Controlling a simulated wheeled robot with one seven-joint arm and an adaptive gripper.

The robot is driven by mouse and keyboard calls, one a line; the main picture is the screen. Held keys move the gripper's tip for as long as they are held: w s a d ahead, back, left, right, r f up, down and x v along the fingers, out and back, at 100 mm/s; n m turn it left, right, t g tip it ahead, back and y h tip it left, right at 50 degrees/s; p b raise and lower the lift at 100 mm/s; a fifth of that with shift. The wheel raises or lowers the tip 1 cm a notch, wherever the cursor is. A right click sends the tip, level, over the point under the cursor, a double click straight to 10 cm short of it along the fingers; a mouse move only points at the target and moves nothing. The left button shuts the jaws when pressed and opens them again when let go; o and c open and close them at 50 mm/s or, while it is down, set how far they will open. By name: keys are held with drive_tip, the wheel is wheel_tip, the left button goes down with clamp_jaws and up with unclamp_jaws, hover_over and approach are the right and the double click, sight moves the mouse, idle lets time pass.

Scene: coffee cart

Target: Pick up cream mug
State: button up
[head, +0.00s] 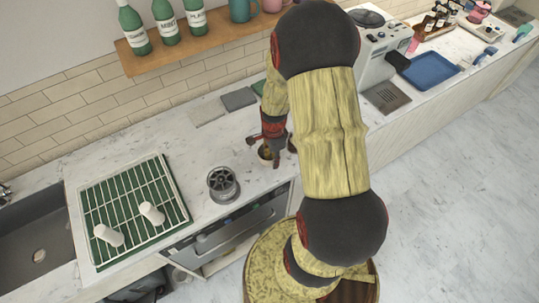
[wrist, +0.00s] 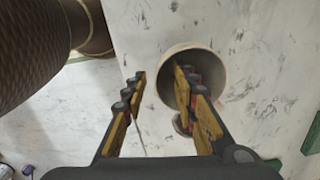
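The cream mug (wrist: 210,65) stands on the pale marble counter in the wrist view, seen from above into its open mouth. My gripper (wrist: 160,76) is open over the near-left part of its rim. One finger reaches into the mouth; the other is outside to the left, with a gap to the wall. In the head view my gripper (head: 277,155) points down at the counter, and the mug (head: 264,154) is mostly hidden behind it.
A dark round metal object (head: 223,184) stands left of the mug. Further left is a green rack (head: 133,208) with two white cylindrical items. A wooden shelf (head: 190,48) with bottles and mugs hangs above. A coffee machine (head: 375,75) stands to the right.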

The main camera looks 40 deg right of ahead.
drive_tip(key=shift+f, duration=0.2)
drive_tip(key=shift+c, duration=1.1)
clamp_jaws()
